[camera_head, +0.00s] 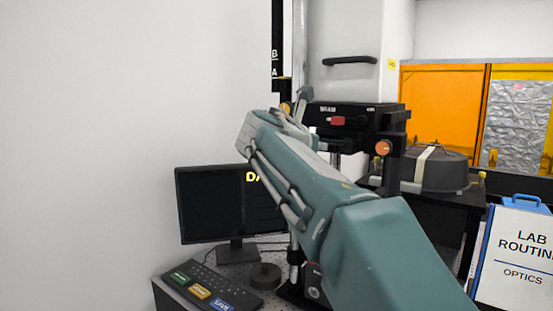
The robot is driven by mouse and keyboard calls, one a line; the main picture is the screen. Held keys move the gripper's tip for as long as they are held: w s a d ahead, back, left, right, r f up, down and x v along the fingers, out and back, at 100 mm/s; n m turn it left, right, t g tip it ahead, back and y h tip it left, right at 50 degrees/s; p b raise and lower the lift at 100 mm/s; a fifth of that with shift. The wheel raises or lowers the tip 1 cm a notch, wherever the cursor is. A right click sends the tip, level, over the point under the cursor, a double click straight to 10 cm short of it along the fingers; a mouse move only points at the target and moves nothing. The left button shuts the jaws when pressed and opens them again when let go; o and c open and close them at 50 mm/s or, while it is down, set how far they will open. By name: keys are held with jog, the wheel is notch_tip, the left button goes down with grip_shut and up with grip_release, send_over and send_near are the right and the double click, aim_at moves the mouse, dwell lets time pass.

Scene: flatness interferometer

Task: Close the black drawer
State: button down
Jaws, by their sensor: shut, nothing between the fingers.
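A black box-shaped unit (376,107) with white lettering and a red piece on its front stands right of my gripper, in the upper middle of the head view. It may be the black drawer; how far any drawer is open cannot be told. My teal and grey arm runs from the lower right up to the upper left and covers part of the area below the unit. My gripper (303,103) is at the arm's far end, small and partly hidden, close to the unit's left side. It is shut and holds nothing. Contact between them cannot be judged.
A dark monitor (208,205) and a keyboard (212,288) with coloured labels are at lower left. A dark grey round cover (440,171) sits on a black table at right. A white sign (517,258) stands in front. A white cabinet (345,30) rises behind.

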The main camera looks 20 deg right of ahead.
jog(key=shift+r+x, duration=0.15)
jog(key=shift+x, duration=0.55)
jog(key=shift+r+x, duration=0.2)
jog(key=shift+x, duration=0.5)
jog(key=shift+d, duration=0.15)
jog(key=shift+r, duration=0.1)
